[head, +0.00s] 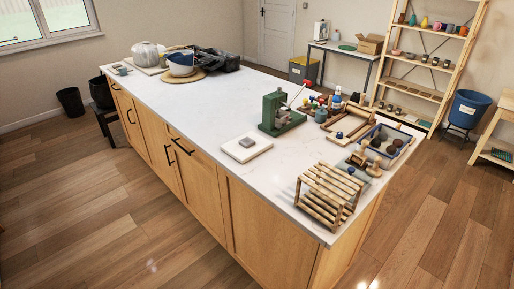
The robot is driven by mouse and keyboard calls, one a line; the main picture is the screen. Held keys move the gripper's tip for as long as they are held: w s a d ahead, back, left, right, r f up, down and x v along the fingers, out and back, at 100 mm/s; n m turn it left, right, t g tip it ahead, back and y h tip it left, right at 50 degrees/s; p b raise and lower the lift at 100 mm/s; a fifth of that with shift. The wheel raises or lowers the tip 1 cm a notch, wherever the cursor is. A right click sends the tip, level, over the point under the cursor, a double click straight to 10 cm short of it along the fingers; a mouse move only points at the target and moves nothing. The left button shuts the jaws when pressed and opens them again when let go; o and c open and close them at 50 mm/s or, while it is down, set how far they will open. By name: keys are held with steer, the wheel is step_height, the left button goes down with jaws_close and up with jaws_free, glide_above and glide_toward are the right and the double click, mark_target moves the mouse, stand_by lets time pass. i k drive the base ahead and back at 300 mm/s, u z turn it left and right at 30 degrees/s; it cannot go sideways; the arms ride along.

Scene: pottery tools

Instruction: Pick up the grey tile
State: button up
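A small grey block that looks like the grey tile (247,142) lies flat on a pale square board (240,155) on the white worktop (190,115). The board is near the worktop's front edge, left of a wooden slatted rack and in front of a green press. Nothing covers the tile. My gripper is not in this view.
The green press (279,114) with a red-knobbed lever stands behind the board. The wooden rack (327,194) and a blue tray (389,140) crowd the right end. Bowls (181,64) sit at the far left end. The worktop's middle and the floor in front are clear.

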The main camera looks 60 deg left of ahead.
mark_target(246, 142)
steer(key=k, duration=0.85)
steer(key=u, duration=1.55)
steer(key=i, duration=0.55)
steer(key=z, duration=0.2)
